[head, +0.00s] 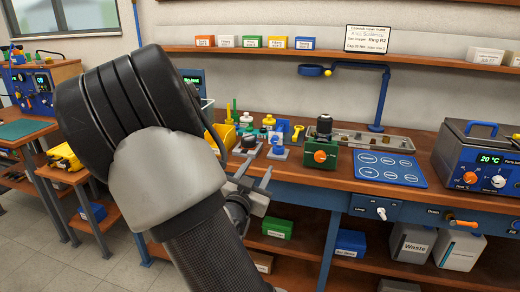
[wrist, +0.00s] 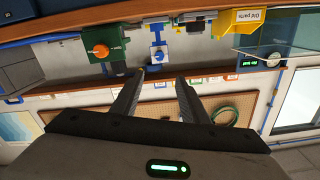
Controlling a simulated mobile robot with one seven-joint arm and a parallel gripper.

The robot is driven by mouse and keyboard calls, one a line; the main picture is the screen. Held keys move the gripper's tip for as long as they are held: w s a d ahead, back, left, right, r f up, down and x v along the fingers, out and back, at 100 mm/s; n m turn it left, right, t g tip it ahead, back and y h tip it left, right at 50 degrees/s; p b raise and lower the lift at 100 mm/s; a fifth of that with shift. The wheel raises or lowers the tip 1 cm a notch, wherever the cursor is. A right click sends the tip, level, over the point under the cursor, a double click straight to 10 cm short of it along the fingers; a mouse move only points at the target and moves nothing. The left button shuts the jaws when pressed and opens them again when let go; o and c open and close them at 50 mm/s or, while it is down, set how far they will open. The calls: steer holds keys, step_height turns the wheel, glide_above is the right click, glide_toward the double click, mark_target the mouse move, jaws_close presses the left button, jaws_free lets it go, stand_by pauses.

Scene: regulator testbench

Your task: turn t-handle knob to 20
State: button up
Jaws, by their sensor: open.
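A small blue T-shaped handle (wrist: 158,54) on a pale mount is most likely the T-handle knob. In the wrist view, which is upside down, it lies just beyond and between my fingertips. It also shows in the head view (head: 278,146), on the bench left of a green box. Its scale markings are too small to read. My gripper (wrist: 161,78) is open with nothing between its fingers. In the head view my gripper (head: 252,188) is at the bench's front edge, partly hidden behind my arm, apart from the handle.
The green box (head: 318,163) with an orange knob stands right beside the handle. Yellow and green bottles and parts crowd the left. A blue mat (head: 390,168) and a water bath (head: 478,160) reading 20 °C are further right. A shelf (head: 335,52) runs above.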

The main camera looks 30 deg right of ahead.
mark_target(274, 141)
steer(key=b+x, duration=0.2)
steer(key=x, duration=1.5)
steer(key=shift+w+d, duration=0.1)
steer(key=shift+d, duration=0.05)
jaws_close()
